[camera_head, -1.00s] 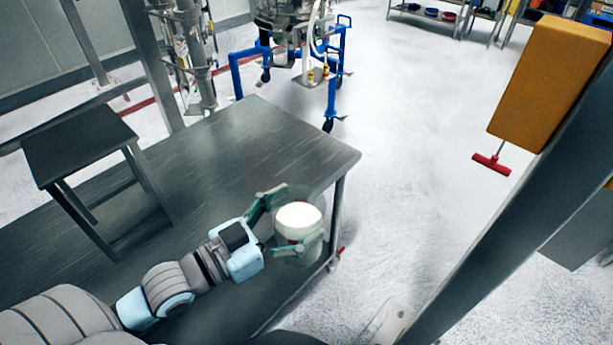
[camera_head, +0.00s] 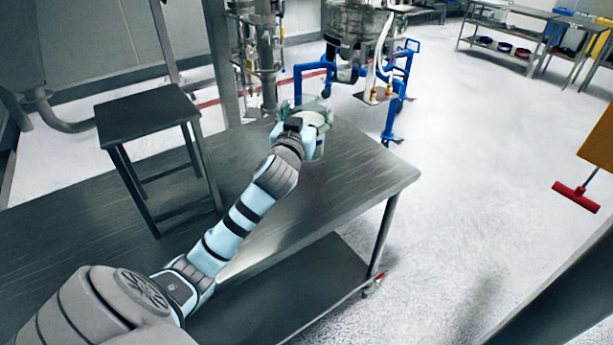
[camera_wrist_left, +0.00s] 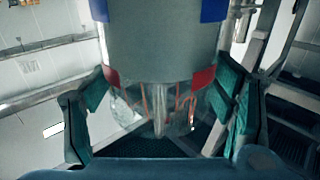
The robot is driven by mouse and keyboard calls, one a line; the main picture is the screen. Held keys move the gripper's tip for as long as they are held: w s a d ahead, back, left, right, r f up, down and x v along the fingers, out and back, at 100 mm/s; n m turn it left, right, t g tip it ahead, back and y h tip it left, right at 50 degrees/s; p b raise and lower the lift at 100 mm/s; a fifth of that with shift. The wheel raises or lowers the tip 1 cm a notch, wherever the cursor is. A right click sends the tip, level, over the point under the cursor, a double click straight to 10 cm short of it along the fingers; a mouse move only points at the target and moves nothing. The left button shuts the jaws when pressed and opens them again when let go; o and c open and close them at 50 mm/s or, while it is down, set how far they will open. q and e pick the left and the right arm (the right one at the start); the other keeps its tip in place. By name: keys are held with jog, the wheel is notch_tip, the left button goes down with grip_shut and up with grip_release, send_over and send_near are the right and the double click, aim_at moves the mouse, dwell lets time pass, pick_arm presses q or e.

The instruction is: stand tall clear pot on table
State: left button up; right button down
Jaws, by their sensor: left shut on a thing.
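The tall clear pot (camera_head: 313,106) is at the far edge of the metal table (camera_head: 345,165) in the head view, mostly hidden by my left gripper (camera_head: 305,115). In the left wrist view the pot (camera_wrist_left: 150,110) stands between the green fingers, which are shut on it from both sides. Its lower part is see-through. A pale grey cylinder with blue and red patches shows above that part. I cannot tell whether the pot's base touches the table. My right gripper is not in view.
A dark metal stool-like stand (camera_head: 145,105) is left of my arm. A blue-framed machine (camera_head: 350,60) stands on the floor beyond the table. Metal posts rise behind the table's far edge. The tabletop right of my arm is clear.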

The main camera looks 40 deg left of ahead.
pick_arm(q)
notch_tip(320, 180, down, 14)
jog(key=b, duration=0.3)
jog(key=o, duration=1.9)
jog(key=shift+w, duration=0.1)
jog(key=shift+o, duration=0.2)
jog(key=v, duration=1.2)
jog(key=shift+b, duration=0.35)
